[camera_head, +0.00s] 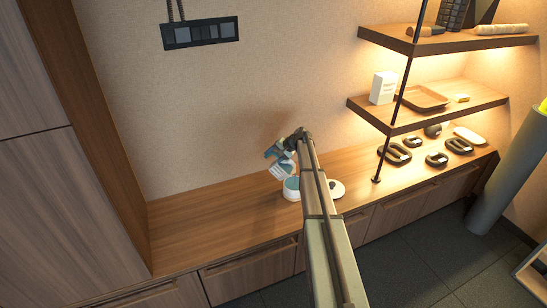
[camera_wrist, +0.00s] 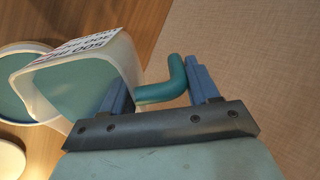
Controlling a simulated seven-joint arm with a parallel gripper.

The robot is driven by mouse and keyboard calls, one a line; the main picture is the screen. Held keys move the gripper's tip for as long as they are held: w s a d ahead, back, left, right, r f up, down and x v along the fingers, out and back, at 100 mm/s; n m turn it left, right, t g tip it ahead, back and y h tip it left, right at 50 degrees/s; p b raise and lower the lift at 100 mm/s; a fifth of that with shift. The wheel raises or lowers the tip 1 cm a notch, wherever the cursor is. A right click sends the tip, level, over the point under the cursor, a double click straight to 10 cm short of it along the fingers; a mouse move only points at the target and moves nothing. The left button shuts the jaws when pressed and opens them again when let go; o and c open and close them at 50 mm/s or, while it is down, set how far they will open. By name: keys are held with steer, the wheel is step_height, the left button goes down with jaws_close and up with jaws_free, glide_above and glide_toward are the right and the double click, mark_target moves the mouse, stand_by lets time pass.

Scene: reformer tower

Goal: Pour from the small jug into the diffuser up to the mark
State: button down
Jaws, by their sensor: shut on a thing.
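The small jug (camera_wrist: 127,62) is a whitish vessel with teal inside, a printed millilitre scale and a teal handle (camera_wrist: 176,78). My gripper (camera_wrist: 160,86) is shut on this handle, one blue finger on each side. In the head view the jug (camera_head: 281,169) is held tilted above the counter, just over the diffuser (camera_head: 291,194), a white round pot with a teal top. My gripper (camera_head: 277,151) is above it, partly hidden by my arm. In the wrist view the diffuser's rim (camera_wrist: 57,122) shows behind the jug, with teal inside. I cannot make out the mark or any stream.
A white round piece (camera_head: 338,188) lies on the wooden counter (camera_head: 215,215) right of the diffuser. Several dark rings and dishes (camera_head: 437,159) stand farther right, under two shelves (camera_head: 440,107) with a thin post (camera_head: 397,105). The counter's left part is clear.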

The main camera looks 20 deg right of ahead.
steer(key=shift+r, duration=0.1)
stand_by(0.6)
steer(key=shift+w+a+f+g+h, duration=0.25)
steer(key=shift+w+f+g+h, duration=0.05)
steer(key=shift+f+g+h, duration=0.15)
step_height(320, 180, down, 7)
steer(key=g+h, duration=0.5)
steer(key=shift+w+a+r, duration=0.15)
steer(key=shift+w+a, duration=0.15)
steer(key=shift+a, duration=0.05)
stand_by(0.6)
